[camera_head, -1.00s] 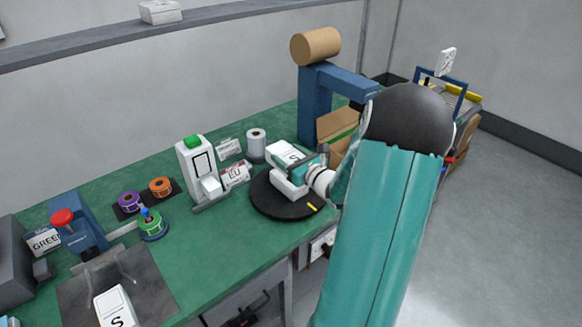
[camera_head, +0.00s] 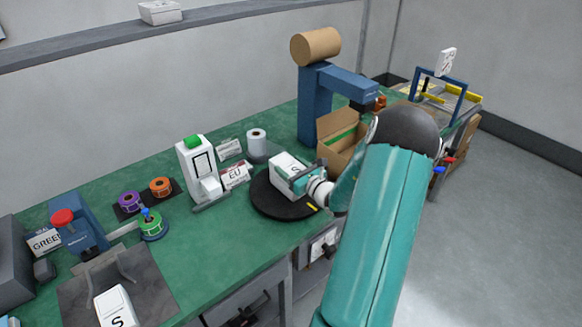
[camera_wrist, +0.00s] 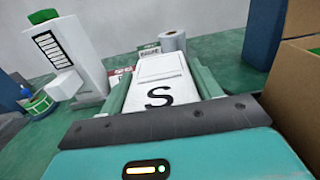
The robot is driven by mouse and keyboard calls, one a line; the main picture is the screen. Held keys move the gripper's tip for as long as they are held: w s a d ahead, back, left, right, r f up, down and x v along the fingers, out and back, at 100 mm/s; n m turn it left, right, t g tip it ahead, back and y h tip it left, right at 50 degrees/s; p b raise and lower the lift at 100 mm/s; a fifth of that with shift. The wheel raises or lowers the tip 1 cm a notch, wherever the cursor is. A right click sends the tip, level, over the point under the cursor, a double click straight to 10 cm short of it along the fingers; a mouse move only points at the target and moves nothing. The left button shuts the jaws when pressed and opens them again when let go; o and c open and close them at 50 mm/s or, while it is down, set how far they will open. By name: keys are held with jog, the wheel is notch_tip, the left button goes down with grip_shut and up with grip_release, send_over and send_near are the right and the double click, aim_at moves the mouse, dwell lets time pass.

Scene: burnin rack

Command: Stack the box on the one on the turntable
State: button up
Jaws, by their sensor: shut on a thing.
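My gripper (camera_head: 306,177) is shut on a white box (camera_head: 284,170) with a black S on its top, over the turntable. In the wrist view the held box (camera_wrist: 160,97) sits between the two teal fingers, S upward. The black round turntable (camera_head: 270,203) stands near the bench's front edge. The held box looks level and directly above the plate. I cannot clearly tell a second box under it, nor whether the held box touches what is below.
Another white S box (camera_head: 115,308) lies on the grey mat at lower left. An open cardboard box (camera_head: 338,140) and a blue post (camera_head: 314,105) are close on the right.

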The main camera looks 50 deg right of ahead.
jog(key=o, duration=1.1)
jog(key=shift+c, duration=0.2)
